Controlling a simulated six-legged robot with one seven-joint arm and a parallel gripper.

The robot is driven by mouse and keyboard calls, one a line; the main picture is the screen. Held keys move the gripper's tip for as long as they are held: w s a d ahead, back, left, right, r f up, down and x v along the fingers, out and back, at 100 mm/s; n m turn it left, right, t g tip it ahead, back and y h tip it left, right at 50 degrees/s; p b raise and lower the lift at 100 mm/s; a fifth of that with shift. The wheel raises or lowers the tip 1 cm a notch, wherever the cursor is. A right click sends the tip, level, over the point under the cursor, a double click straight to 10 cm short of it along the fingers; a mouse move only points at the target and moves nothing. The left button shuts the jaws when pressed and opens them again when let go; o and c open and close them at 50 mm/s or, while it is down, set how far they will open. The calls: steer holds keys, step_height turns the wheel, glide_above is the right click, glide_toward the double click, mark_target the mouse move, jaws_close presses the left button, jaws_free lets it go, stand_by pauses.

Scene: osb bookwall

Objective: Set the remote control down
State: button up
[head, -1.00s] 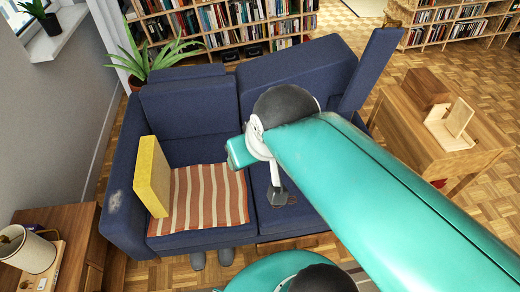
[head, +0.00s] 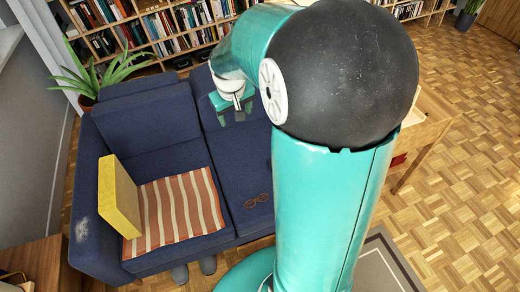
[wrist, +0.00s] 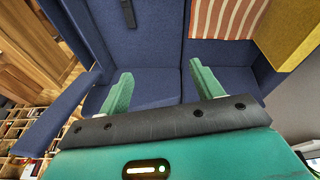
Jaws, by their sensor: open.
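My gripper (head: 234,104) is over the right half of the blue sofa, near its backrest. In the wrist view its two green fingers (wrist: 160,88) stand wide apart with nothing between them. A dark, narrow object (wrist: 128,14), which looks like the remote control, lies on the sofa seat at the top edge of the wrist view, apart from the fingers. I cannot make out the remote control in the head view, where my arm covers part of the sofa.
The blue sofa (head: 180,160) holds a striped cloth (head: 178,212) and a yellow cushion (head: 119,197). Brown glasses (head: 258,200) appear to lie on the right seat. A plant (head: 88,80) and bookshelves (head: 150,25) stand behind. A wooden table (head: 425,130) is partly hidden by my arm.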

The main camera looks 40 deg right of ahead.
steer(key=w+d+f+g, duration=0.1)
steer(key=w+d+f, duration=0.1)
steer(key=d+f, duration=0.5)
steer(key=w+d+f+g, duration=0.1)
steer(key=w+d+f, duration=0.1)
steer(key=d+f, duration=0.5)
steer(key=shift+m+g+y, duration=0.3)
steer(key=shift+m+y, duration=0.6)
steer(key=s+d+f, duration=0.1)
steer(key=d+f, duration=0.1)
steer(key=f, duration=0.8)
steer(key=s+d+f, duration=0.2)
steer(key=d+f, duration=0.1)
steer(key=f, duration=0.7)
steer(key=s+d+f, duration=0.2)
steer(key=f, duration=0.9)
steer(key=shift+d, duration=0.15)
steer(key=shift+w+d+f, duration=0.1)
steer(key=shift+f, duration=1.45)
steer(key=shift+w+f, duration=0.1)
steer(key=shift+f, duration=1.45)
steer(key=c, duration=1.1)
steer(key=shift+c, duration=0.6)
steer(key=shift+r, duration=0.15)
